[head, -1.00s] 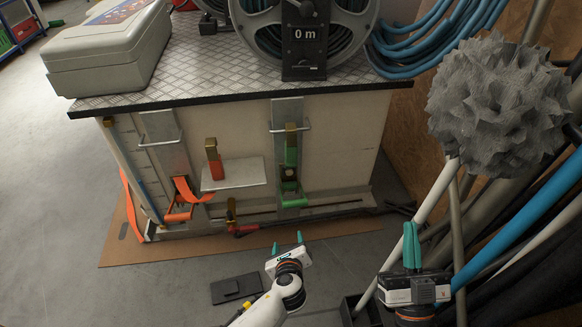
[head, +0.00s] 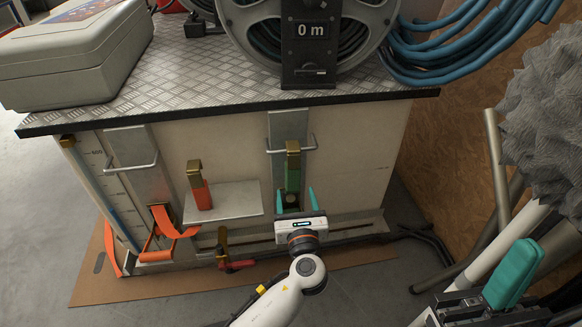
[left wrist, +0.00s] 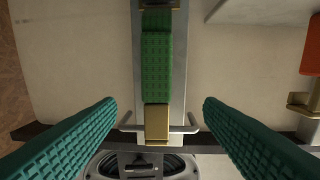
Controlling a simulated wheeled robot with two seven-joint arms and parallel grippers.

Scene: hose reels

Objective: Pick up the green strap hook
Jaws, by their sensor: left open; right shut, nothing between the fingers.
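The green strap hook (head: 293,148) is a brass piece at the top of a green strap (head: 292,178) on a metal upright at the cabinet front. It overlaps a silver bar; I cannot tell if it is hooked on. In the left wrist view, which looks upside down, the brass hook (left wrist: 157,122) is low in the middle, with the green webbing above it. My left gripper (head: 295,195) is open in front of the strap, below the hook; its fingers (left wrist: 160,105) spread to both sides of the strap. My right gripper (head: 515,275) is shut and empty at lower right.
A red-and-brass hook (head: 200,190) stands by a small pale shelf (head: 235,200), left of the strap. An orange strap (head: 160,230) is further left. The worktop edge (head: 230,108) overhangs above; a hose reel (head: 250,40) sits on it. Pipes (head: 497,165) crowd the right.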

